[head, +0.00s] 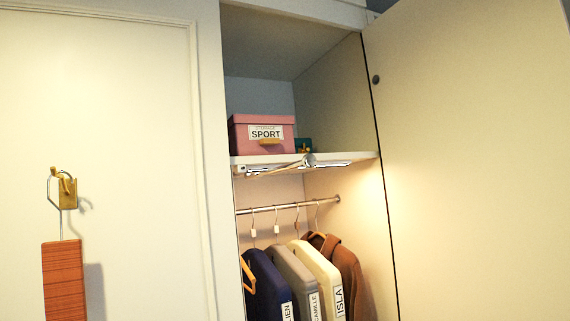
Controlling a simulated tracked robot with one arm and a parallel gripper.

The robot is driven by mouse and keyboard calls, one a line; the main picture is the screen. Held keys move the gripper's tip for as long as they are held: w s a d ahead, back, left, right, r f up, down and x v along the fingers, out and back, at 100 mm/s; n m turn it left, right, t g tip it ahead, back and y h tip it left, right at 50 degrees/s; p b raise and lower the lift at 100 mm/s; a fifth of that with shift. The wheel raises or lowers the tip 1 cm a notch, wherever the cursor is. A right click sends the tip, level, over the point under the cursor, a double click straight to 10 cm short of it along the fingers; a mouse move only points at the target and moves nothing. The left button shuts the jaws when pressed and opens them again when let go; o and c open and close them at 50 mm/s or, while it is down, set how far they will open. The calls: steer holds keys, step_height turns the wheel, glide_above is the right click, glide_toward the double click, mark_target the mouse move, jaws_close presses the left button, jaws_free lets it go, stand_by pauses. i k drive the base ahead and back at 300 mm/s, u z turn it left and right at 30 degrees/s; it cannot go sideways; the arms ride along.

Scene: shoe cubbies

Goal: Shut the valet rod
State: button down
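A thin, pale rod (280,170), which looks like the valet rod, shows at the front edge of the closet shelf (350,156). It slants, and a small rounded silvery piece (309,159) shows near its right end. It is small in the picture, and I cannot tell exactly how far it sticks out. Nothing is seen hanging on it. My gripper is not in view.
Below the shelf, a hanging rail (290,206) carries several garments (322,272). A pink box (263,131) labelled SPORT stands on the shelf. An open door (470,150) is at right. A reddish-brown block (64,282) hangs from a brass hook (66,190) at left.

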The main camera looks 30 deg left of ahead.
mark_target(309, 160)
steer(key=u, duration=0.1)
steer(key=i, duration=1)
steer(key=z, duration=0.1)
